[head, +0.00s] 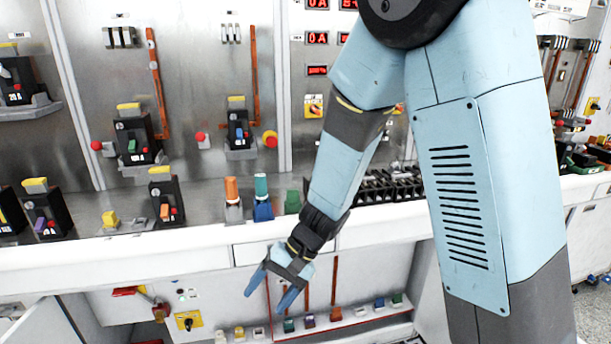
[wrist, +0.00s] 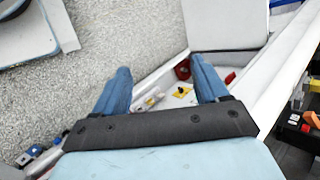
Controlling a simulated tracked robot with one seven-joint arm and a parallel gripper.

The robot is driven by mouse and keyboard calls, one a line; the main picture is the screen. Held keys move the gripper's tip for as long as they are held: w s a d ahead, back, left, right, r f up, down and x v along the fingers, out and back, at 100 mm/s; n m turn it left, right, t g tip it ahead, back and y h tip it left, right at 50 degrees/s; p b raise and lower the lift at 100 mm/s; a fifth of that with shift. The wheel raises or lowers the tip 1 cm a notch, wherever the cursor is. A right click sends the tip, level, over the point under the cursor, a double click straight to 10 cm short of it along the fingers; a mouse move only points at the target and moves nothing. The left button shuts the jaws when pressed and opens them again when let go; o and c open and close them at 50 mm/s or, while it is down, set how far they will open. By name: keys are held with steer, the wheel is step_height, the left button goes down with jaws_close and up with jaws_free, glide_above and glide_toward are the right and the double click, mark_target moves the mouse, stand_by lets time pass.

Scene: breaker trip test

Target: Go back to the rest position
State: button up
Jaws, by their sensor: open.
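My gripper (head: 273,283) hangs in front of the bench's front edge in the head view, pointing down and to the left. Its two blue fingers are spread apart with nothing between them. In the wrist view my gripper (wrist: 160,85) also shows open and empty, with the speckled floor and part of the lower shelf beyond the fingers. It touches nothing that I can see.
Below, a lower shelf (head: 345,320) holds small coloured blocks. Speckled floor (wrist: 60,95) lies clear at left in the wrist view.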

steer(key=d+r+n+t+h, duration=0.1)
steer(key=d+r+t, duration=0.2)
steer(key=d+r, duration=1.1)
steer(key=s+d+r+t+h, duration=0.3)
steer(key=d+r, duration=0.2)
steer(key=d, duration=0.3)
steer(key=s+d+r+m+t+h, duration=0.1)
steer(key=s+d+r+t+h, duration=0.2)
steer(key=d, duration=0.6)
step_height(320, 180, up, 3)
steer(key=shift+s+d+f, duration=0.1)
steer(key=shift+s+d, duration=0.05)
steer(key=shift+c, duration=0.4)
